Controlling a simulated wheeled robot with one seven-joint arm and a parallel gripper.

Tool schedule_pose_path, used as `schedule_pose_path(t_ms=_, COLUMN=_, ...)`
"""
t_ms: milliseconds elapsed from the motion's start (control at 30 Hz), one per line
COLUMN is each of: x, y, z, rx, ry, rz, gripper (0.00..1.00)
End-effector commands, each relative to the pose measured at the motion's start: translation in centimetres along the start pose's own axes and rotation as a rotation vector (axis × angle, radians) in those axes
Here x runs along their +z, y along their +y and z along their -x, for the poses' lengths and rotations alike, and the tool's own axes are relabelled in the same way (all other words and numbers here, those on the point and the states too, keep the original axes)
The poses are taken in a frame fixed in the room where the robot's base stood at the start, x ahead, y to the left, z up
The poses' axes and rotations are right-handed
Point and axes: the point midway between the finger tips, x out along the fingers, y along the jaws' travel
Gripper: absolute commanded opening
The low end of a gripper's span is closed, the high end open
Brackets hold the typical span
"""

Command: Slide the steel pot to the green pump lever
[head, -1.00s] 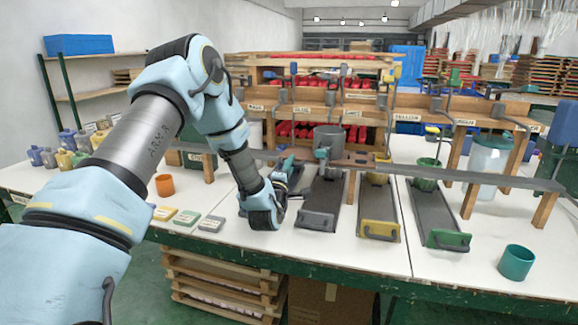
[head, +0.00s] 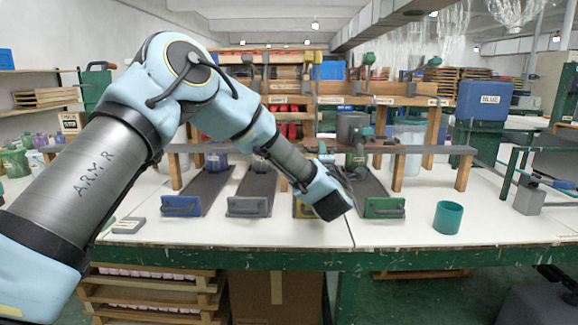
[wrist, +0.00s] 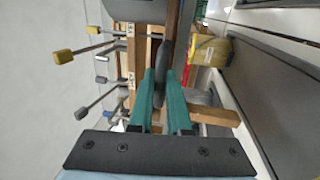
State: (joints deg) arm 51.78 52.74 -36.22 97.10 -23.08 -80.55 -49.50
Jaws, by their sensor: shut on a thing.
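The steel pot (head: 349,126) is a grey cylinder at the shelf in the head view, right of centre. My gripper (head: 326,152), with teal fingers, is just left of and below it, shut. In the wrist view the fingers (wrist: 165,78) close on a dark upright bar, which looks like the pot's handle; a dark body at the top edge is probably the pot. The green pump lever (head: 369,60) stands on the upper rail, above and slightly right of the pot. A green spout (head: 365,132) overlaps the pot's right side, so I cannot tell whether they touch.
The wooden shelf (head: 430,150) runs across the table. Below it are sloping trays with blue (head: 180,206), grey (head: 247,207) and green (head: 384,208) fronts. My wrist partly hides the yellow tray. A teal cup (head: 447,218) stands right; the table's front right is clear.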

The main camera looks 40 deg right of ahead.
Motion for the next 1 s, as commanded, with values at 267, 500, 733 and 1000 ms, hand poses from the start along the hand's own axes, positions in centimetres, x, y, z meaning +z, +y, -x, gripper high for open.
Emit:
schedule_pose_path(t_ms=267, x=5.0, y=-0.3, z=0.1, rx=-0.001, ry=-0.003, rz=0.001, gripper=0.00)
schedule_pose_path(t_ms=500, x=6.2, y=-0.1, z=0.0, rx=-0.002, ry=-0.002, rz=0.000, gripper=0.00)
schedule_pose_path(t_ms=733, x=6.1, y=-0.1, z=0.0, rx=-0.002, ry=-0.001, rz=-0.001, gripper=0.00)
schedule_pose_path(t_ms=1000, x=6.1, y=0.0, z=-0.1, rx=-0.001, ry=0.000, rz=-0.001, gripper=0.36)
